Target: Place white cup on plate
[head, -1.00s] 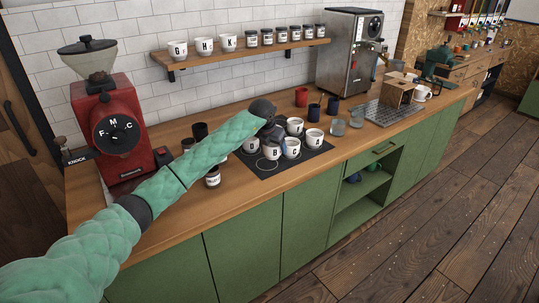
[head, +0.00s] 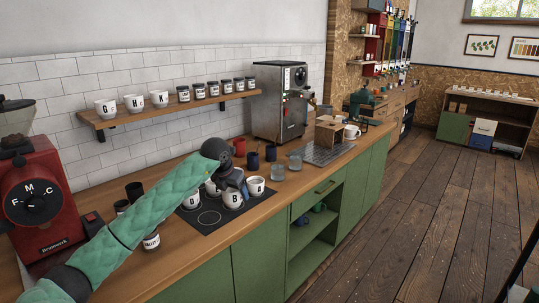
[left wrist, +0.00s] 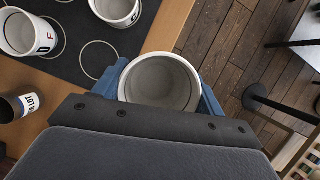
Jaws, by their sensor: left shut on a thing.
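My left gripper (head: 236,187) is over the black plate with white rings (head: 208,222) on the counter. In the left wrist view its blue fingers (left wrist: 165,88) are shut on a white cup (left wrist: 160,82), seen from above and empty. In the head view a white cup marked B (head: 232,200) is right under the fingers and seems to be the held one; I cannot tell whether it touches the plate. Other white cups stand near it, one to the right (head: 256,187) and one to the left (head: 190,201). My right gripper is not in view.
A red grinder (head: 42,205) stands at the left. A dark labelled jar (head: 151,242) is near the plate's left side. Dark mugs (head: 271,152) and glasses (head: 295,162) stand to the right, before a steel machine (head: 280,100). An empty ring (left wrist: 98,58) shows on the plate.

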